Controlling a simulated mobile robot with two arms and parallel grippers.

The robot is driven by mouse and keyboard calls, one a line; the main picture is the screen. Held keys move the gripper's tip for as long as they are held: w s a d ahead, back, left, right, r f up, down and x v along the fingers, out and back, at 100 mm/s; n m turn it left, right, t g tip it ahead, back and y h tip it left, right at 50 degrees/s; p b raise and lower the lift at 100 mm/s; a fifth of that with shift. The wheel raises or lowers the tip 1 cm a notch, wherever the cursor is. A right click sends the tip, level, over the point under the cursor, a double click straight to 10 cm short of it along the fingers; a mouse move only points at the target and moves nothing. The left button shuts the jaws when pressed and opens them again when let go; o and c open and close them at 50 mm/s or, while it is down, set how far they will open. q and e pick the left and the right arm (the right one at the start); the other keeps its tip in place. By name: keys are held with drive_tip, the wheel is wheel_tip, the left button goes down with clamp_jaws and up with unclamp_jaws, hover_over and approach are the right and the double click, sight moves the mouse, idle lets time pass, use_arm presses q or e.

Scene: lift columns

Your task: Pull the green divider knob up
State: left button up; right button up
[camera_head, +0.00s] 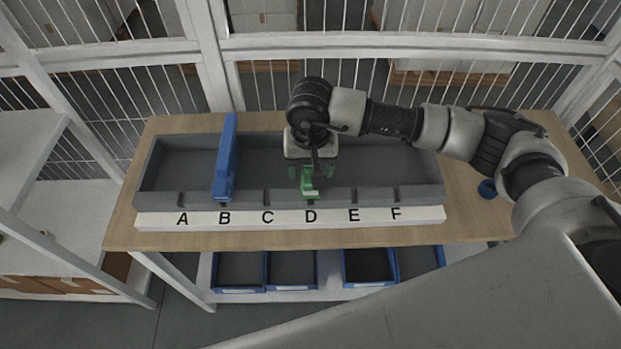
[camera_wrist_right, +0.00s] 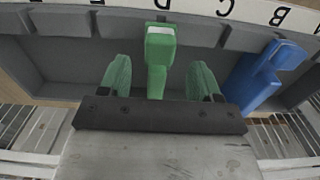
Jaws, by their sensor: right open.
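The green divider knob (camera_head: 308,187) stands at the front wall of the grey tray (camera_head: 400,160), above the letter D. In the right wrist view the green knob (camera_wrist_right: 160,45) has a pale top and lies between the fingers. My right gripper (camera_head: 307,172) is over the tray, pointing down at the knob. In the right wrist view my right gripper (camera_wrist_right: 160,80) is open, with one green finger on each side of the knob and gaps between. The body of the green divider is mostly hidden under my gripper. My left gripper is not in view.
A blue divider (camera_head: 226,160) stands in the tray at B and also shows in the right wrist view (camera_wrist_right: 262,80). A blue ring-like object (camera_head: 487,188) lies on the wooden table (camera_head: 465,215) at right. Blue bins (camera_head: 240,270) sit below.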

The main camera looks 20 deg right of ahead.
drive_tip(key=shift+r+p, duration=0.6)
drive_tip(key=shift+r, duration=1.85)
